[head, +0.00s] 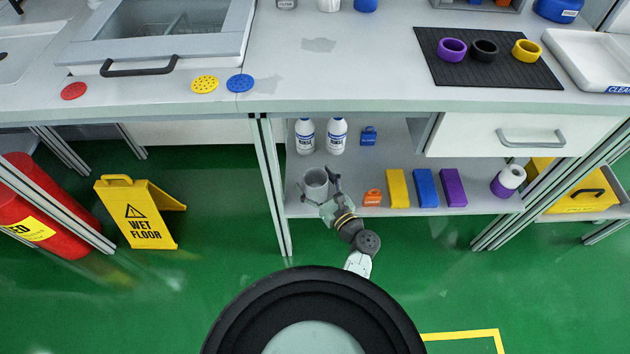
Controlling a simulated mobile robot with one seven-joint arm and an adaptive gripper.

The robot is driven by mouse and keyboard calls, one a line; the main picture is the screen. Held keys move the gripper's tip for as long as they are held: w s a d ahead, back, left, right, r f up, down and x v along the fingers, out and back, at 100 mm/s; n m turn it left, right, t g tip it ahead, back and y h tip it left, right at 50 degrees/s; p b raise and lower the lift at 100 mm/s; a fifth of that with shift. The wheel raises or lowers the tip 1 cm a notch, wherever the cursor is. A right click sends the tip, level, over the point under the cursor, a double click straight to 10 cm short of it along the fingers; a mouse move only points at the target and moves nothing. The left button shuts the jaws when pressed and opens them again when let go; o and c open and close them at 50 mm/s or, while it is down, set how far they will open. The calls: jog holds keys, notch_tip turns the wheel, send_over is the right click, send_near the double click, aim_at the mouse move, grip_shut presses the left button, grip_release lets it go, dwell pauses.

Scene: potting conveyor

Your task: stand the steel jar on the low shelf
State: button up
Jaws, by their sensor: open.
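The steel jar (316,182), a plain grey open-topped cylinder, stands upright at the left end of the low shelf (481,203). My gripper (320,187) is open at the jar, reaching in from the front of the shelf. One finger is at the jar's left front and the other at its right side. I cannot tell whether either finger touches it. The fingers and wrist hide part of the jar's lower front and base.
Two white bottles (337,136) stand behind the jar. Right of my gripper are an orange item (372,197), yellow (397,188), blue (425,188) and purple (453,188) blocks. A table leg (273,190) is close left. The worktop edge (340,107) overhangs.

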jog(key=shift+r, duration=0.15)
jog(key=p+v, duration=0.3)
jog(key=v, duration=0.9)
